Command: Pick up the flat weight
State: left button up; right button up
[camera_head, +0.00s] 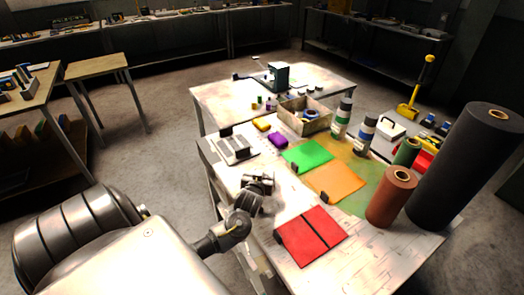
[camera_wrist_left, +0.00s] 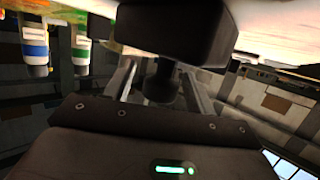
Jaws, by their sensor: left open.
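In the left wrist view a dark rectangular block (camera_wrist_left: 178,32) with a short stem and knob (camera_wrist_left: 177,84) fills the top middle; it looks like the flat weight. My left gripper (camera_head: 258,184) is over the near left part of the white worktable, beside the red sheet. In the left wrist view the fingers of my left gripper (camera_wrist_left: 162,80) stand apart on either side of the knob, with visible gaps. In the head view the gripper mostly hides the weight. My right gripper is not in view.
A red sheet (camera_head: 318,240), an orange sheet (camera_head: 336,182) and a green sheet (camera_head: 307,155) lie on the table. Brown (camera_head: 391,196) and black rolls (camera_head: 465,165) stand at the right. Bottles (camera_head: 366,135) and a wooden box (camera_head: 297,118) stand farther back.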

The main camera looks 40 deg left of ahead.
pick_arm(q)
grip_shut()
dwell(0.4)
jog(key=shift+w+r, duration=0.1)
jog(key=shift+w, duration=0.05)
